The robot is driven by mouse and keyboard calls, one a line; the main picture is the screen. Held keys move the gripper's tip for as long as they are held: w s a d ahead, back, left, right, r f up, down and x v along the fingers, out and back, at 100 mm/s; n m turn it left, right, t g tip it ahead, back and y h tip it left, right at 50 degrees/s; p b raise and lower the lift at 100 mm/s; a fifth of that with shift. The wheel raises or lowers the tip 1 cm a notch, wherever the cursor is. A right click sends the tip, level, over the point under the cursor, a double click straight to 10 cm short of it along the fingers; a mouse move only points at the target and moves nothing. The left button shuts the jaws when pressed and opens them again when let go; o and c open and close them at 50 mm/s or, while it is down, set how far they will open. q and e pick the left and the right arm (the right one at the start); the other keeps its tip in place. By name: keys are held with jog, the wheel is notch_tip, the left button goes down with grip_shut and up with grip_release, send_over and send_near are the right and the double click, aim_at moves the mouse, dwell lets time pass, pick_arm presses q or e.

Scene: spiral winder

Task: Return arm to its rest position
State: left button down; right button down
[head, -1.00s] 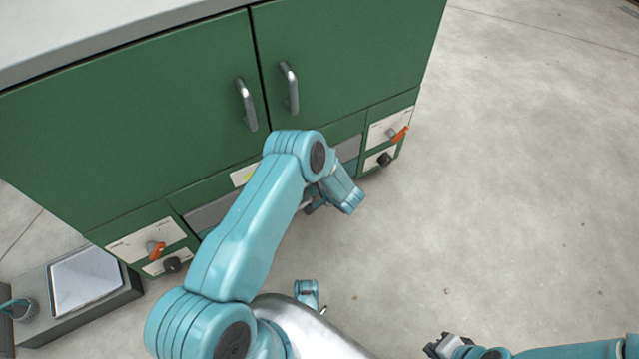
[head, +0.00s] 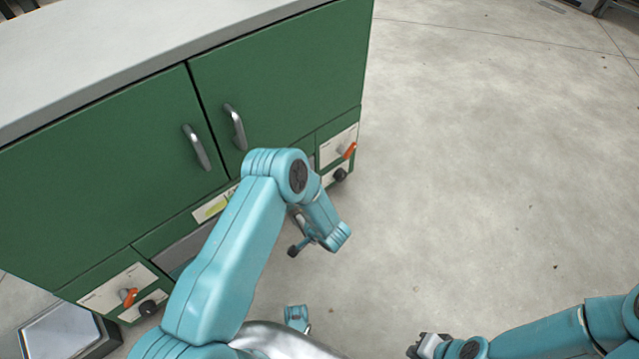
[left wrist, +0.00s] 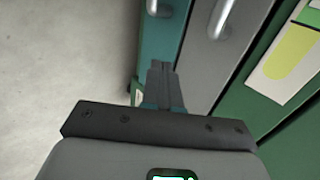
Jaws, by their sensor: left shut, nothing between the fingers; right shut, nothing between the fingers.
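My left arm reaches in from the lower left in the head view. Its gripper (head: 296,248) hangs below the bent wrist, in front of the green cabinet (head: 100,190). In the left wrist view the left gripper's two dark fingers (left wrist: 161,82) lie together, shut with nothing between them. They point toward the cabinet's lower front; I cannot tell whether they touch it. My right gripper (head: 416,347) shows at the bottom edge of the head view, over bare floor, shut and empty. Its arm comes in from the lower right.
The cabinet has two metal door handles (head: 196,147), an orange knob (head: 129,297) at lower left and another (head: 349,151) at right. A grey-topped box (head: 60,333) stands at the lower left. The floor (head: 500,170) to the right is clear.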

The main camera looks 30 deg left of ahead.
pick_arm(q)
notch_tip(320, 180, up, 5)
jog(key=s+d+m+t+h, duration=0.1)
jog(key=d+t+h, duration=0.1)
jog(key=h, duration=0.2)
jog(key=s+d+r+n+g+h, duration=0.2)
jog(key=s+d+n+g+h, duration=0.45)
jog(key=s+d, duration=1.05)
notch_tip(320, 180, up, 29)
jog(key=s+a+n+t+h+p, duration=0.1)
jog(key=s+h+p, duration=0.1)
jog(key=p, duration=2.7)
jog(key=shift+s+a+f, duration=0.2)
jog(key=shift+s+a, duration=0.05)
jog(key=shift+s, duration=0.1)
